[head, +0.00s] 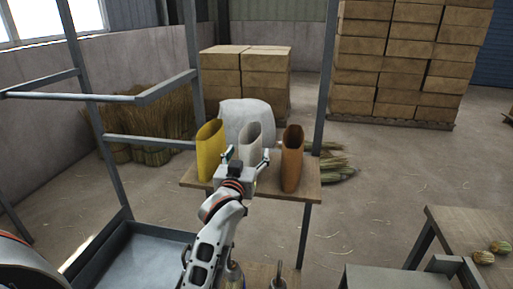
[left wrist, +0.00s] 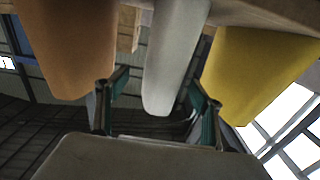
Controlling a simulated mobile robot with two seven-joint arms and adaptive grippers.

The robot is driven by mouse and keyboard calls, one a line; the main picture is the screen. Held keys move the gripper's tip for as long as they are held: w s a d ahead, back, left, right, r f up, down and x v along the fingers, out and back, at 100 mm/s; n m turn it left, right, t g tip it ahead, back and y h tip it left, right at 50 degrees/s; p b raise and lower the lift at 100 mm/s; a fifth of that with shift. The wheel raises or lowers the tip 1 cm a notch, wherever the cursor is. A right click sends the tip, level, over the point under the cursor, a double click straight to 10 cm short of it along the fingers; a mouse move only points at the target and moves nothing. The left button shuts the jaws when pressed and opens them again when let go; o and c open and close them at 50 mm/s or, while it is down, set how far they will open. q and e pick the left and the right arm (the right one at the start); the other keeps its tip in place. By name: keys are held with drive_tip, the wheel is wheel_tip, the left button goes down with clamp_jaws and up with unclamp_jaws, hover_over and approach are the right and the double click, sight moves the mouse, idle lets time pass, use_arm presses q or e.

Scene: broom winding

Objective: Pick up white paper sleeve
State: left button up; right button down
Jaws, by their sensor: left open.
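The white paper sleeve (head: 250,141) stands upright on a small wooden shelf (head: 212,186), between a yellow sleeve (head: 210,152) and a brown sleeve (head: 292,160). My left gripper (head: 247,157) is open in front of the white sleeve, with one finger toward each side of it. In the left wrist view, whose picture is turned over, the white sleeve (left wrist: 174,60) shows between the two green-tipped fingers (left wrist: 157,90). I cannot tell whether either finger touches it. The gripper hides the sleeve's lower part in the head view. My right gripper is not in view.
The yellow and brown sleeves stand close on either side of the fingers. Grey frame posts (head: 314,150) rise beside the shelf. A white rounded bundle (head: 232,112) and stacked cardboard boxes (head: 262,72) are behind. A wooden table (head: 462,222) stands at right.

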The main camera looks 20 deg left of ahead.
use_arm(q)
drive_tip(key=shift+w+a+r, duration=0.2)
drive_tip(key=shift+w+a, duration=0.05)
drive_tip(key=shift+w, duration=0.3)
drive_tip(key=shift+w+a, duration=0.15)
drive_tip(key=shift+w, duration=0.2)
drive_tip(key=p+x, duration=0.1)
drive_tip(key=x, duration=0.4)
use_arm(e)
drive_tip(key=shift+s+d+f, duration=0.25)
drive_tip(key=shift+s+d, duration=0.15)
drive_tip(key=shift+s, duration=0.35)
use_arm(q)
drive_tip(key=shift+c, duration=0.4)
drive_tip(key=c, duration=0.9)
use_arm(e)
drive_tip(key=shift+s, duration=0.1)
